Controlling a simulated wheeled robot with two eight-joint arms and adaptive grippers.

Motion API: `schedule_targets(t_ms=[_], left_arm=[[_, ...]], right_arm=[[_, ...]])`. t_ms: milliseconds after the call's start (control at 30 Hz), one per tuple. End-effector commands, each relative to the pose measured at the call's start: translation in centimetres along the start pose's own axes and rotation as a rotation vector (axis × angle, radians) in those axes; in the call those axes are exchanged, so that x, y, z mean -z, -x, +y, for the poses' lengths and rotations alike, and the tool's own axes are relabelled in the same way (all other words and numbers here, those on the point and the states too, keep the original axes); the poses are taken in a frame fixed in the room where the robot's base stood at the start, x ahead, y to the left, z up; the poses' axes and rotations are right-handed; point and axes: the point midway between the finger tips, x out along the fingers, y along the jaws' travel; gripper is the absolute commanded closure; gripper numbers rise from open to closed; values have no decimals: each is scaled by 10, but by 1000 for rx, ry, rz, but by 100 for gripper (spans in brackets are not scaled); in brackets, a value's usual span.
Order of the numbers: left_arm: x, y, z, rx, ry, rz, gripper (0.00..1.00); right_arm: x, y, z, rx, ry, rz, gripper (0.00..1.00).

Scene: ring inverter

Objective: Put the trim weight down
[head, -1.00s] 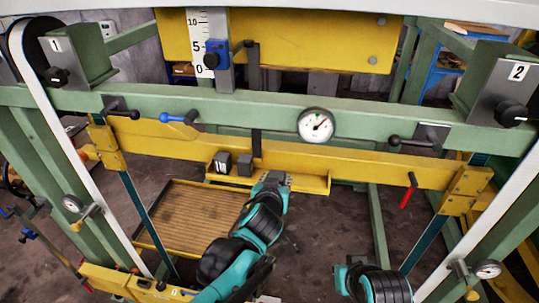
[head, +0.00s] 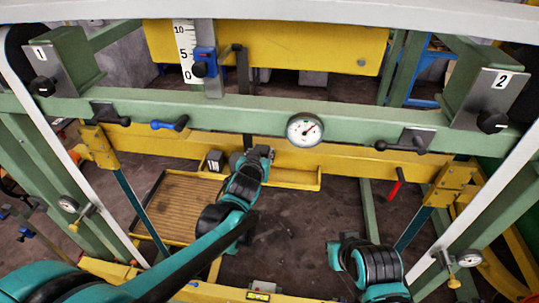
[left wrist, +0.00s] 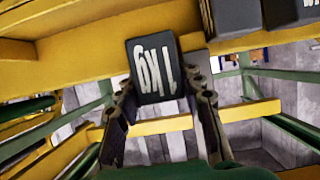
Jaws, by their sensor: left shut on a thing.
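Another dark weight (head: 215,160) stands on the shelf's left end; two dark weights show at the top right of the left wrist view (left wrist: 236,16). A slatted tray (head: 180,205) lies below left. The shelf's right part is clear. A gauge (head: 305,130) sits on the green beam.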

Motion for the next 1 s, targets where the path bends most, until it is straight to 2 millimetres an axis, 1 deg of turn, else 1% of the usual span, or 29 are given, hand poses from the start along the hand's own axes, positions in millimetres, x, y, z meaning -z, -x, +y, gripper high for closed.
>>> schedule_targets(t_ms=[33, 100, 233, 433, 567, 967, 1000], left_arm=[[0, -6, -4, 0, 1, 3, 100], [-1, -11, -7, 0, 1, 4, 100], [-5, -15, -9, -2, 0, 4, 100], [-28, -25, -9, -2, 0, 4, 100], [-38, -28, -9, -2, 0, 4, 100], [-43, -30, -9, -2, 0, 3, 100], [-44, -30, -9, -1, 0, 1, 59]], right_arm=[[1, 1, 0, 0, 0, 0, 100], [1, 1, 0, 0, 0, 0, 100], [1, 2, 0, 0, 0, 0, 100], [2, 3, 0, 0, 0, 0, 100], [3, 4, 0, 0, 0, 0, 100], [1, 1, 0, 0, 0, 0, 100], [0, 1, 0, 0, 0, 0, 100]])
